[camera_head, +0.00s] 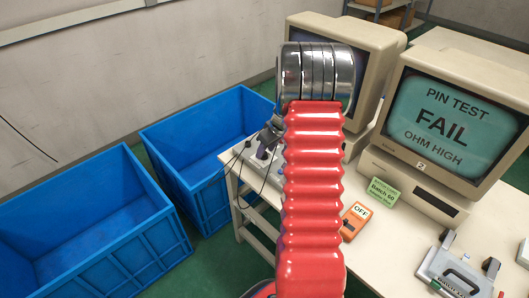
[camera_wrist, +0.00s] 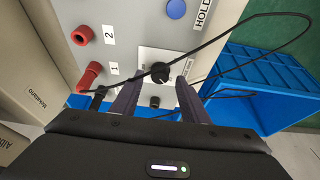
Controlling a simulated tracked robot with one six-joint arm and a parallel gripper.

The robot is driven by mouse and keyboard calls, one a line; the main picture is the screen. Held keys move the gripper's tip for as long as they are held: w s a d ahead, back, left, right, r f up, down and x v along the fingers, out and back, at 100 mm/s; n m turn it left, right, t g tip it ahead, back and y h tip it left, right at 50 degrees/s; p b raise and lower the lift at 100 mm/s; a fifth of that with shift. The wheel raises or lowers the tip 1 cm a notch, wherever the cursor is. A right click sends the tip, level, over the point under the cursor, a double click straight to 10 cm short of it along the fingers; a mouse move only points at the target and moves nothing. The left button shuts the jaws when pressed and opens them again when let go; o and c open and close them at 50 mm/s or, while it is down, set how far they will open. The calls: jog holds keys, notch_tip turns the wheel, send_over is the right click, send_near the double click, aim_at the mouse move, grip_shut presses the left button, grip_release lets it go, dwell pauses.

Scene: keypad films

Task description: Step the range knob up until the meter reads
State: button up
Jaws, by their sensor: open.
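In the wrist view a grey meter panel carries a black pointer knob (camera_wrist: 160,72) on a white square plate (camera_wrist: 176,62). A second small black knob or socket (camera_wrist: 155,101) sits below it. My gripper (camera_wrist: 159,82) is open, its two dark fingers on either side of the plate's lower part. The pointer knob lies just beyond the fingertips, between their lines; I cannot tell whether they touch it. The meter's display is not in view. In the head view my arm hides most of the meter.
Red terminals (camera_wrist: 82,35) and a blue button (camera_wrist: 176,8) sit on the panel. Blue crates (camera_head: 95,235) stand left of the table. A monitor (camera_head: 450,120) reads "PIN TEST FAIL OHM HIGH". An orange "OFF" box (camera_head: 352,225) lies nearby.

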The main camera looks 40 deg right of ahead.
jog(key=shift+x, duration=0.85)
jog(key=shift+c, duration=0.6)
jog(key=shift+a, duration=0.1)
grip_shut()
